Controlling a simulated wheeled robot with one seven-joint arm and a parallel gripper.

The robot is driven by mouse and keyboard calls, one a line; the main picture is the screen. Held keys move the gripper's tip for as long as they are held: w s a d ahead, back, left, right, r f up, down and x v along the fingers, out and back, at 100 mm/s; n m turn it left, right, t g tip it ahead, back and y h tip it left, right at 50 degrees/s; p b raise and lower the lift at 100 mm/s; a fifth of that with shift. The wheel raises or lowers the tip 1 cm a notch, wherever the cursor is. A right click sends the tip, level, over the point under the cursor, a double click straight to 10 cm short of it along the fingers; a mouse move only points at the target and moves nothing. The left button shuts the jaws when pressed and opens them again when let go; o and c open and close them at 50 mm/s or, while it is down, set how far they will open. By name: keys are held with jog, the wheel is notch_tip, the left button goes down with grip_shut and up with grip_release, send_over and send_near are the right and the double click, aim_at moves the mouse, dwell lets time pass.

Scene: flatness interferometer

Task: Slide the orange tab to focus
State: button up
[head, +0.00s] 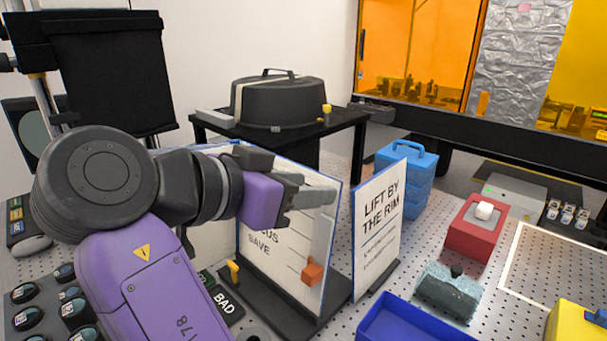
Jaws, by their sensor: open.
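The orange tab (312,272) is a small block low on the right side of an upright white panel (286,248). The panel carries printed words, partly hidden by my arm; "SAVE" can be read. My gripper (318,190) is in front of the panel's upper part, above the tab and apart from it. Its fingers point right and it is open, with nothing seen between them. A yellow hook-like piece (233,272) stands at the panel's lower left, on the dark base (275,318).
A "LIFT BY THE RIM" sign (380,225) stands just right of the panel. A blue tray (415,325), a grey-green block (447,290) and a red box (474,228) lie farther right. A black case (278,102) sits on a table behind. Dark round items (70,305) are at lower left.

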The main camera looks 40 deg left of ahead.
jog(key=shift+r, duration=1.25)
